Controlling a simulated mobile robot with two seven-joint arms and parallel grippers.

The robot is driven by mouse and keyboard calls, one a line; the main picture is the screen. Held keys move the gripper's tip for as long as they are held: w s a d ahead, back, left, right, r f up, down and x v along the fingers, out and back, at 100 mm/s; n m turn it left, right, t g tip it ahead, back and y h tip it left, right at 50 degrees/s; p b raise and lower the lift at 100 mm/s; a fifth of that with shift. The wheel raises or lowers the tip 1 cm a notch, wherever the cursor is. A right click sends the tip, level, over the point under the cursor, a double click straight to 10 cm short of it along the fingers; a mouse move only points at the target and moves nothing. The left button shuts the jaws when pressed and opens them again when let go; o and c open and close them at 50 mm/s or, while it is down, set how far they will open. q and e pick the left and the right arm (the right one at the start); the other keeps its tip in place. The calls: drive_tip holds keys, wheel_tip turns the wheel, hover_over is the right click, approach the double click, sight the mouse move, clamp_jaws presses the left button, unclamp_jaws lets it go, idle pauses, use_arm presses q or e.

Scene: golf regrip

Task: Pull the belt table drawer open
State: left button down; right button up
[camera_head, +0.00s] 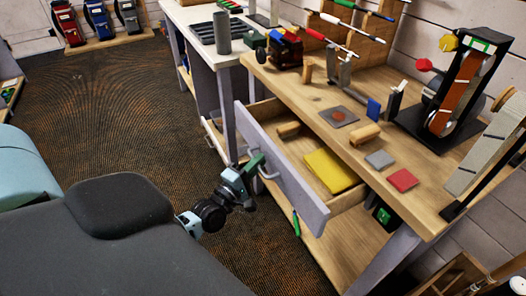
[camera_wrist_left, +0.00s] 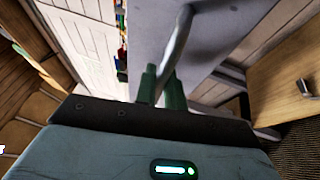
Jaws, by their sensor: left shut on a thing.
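The belt table (camera_head: 345,125) stands at the right in the head view. Its drawer, with a grey front (camera_head: 292,185), stands pulled out, so its inside shows. A wooden block and a yellow pad (camera_head: 330,170) lie in it. My left gripper (camera_head: 256,163) is at the drawer front, with green fingers shut on the curved grey handle (camera_head: 267,174). In the left wrist view the handle (camera_wrist_left: 180,42) runs down between the fingers (camera_wrist_left: 160,85), before the grey drawer front (camera_wrist_left: 225,30). My right gripper is in neither view.
A belt sander (camera_head: 460,90), a red pad (camera_head: 403,180), a grey pad (camera_head: 380,159) and a wooden block (camera_head: 365,133) are on the tabletop. Another bench (camera_head: 200,50) stands behind to the left. The dark carpet (camera_head: 100,110) is open at the left.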

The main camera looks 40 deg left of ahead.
use_arm(q)
drive_tip(key=s+a, duration=0.2)
drive_tip(key=s, duration=0.3)
drive_tip(key=shift+s+a, duration=0.2)
drive_tip(key=shift+s, duration=0.2)
drive_tip(key=c, duration=1.8)
unclamp_jaws()
drive_tip(key=shift+s, duration=0.1)
drive_tip(key=s, duration=0.2)
drive_tip(key=s+f, duration=0.1)
drive_tip(key=s, duration=0.4)
drive_tip(key=shift+s+f, duration=0.15)
drive_tip(key=shift+s, duration=0.1)
